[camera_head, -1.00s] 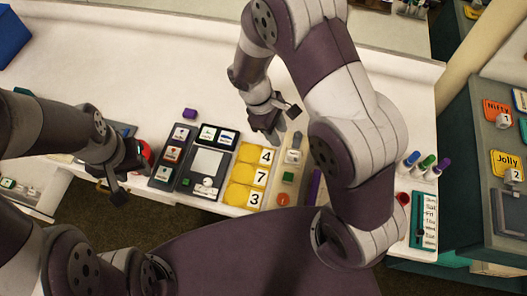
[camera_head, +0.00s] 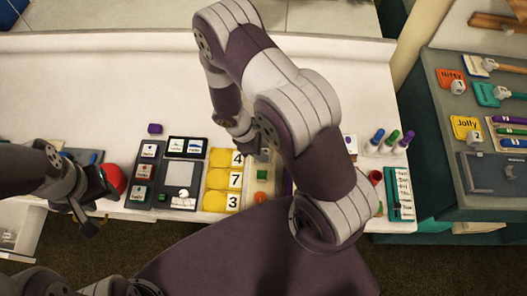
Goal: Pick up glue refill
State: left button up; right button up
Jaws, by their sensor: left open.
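No thing in view is clearly marked as the glue refill, and I cannot tell which one it is. My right gripper (camera_head: 262,154) is over the top end of a narrow grey tray, just right of the yellow number cards. My own arm partly hides it, so its fingers and anything between them are unclear. The tray holds a green block (camera_head: 261,175) and an orange piece (camera_head: 260,197). My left gripper (camera_head: 97,208) is open and empty at the table's front edge, beside a red ball-like thing (camera_head: 116,179).
A grey shelf (camera_head: 450,130) is further right. The table's back is clear.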

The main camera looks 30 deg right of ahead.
grip_shut()
jog(key=shift+r, duration=0.1)
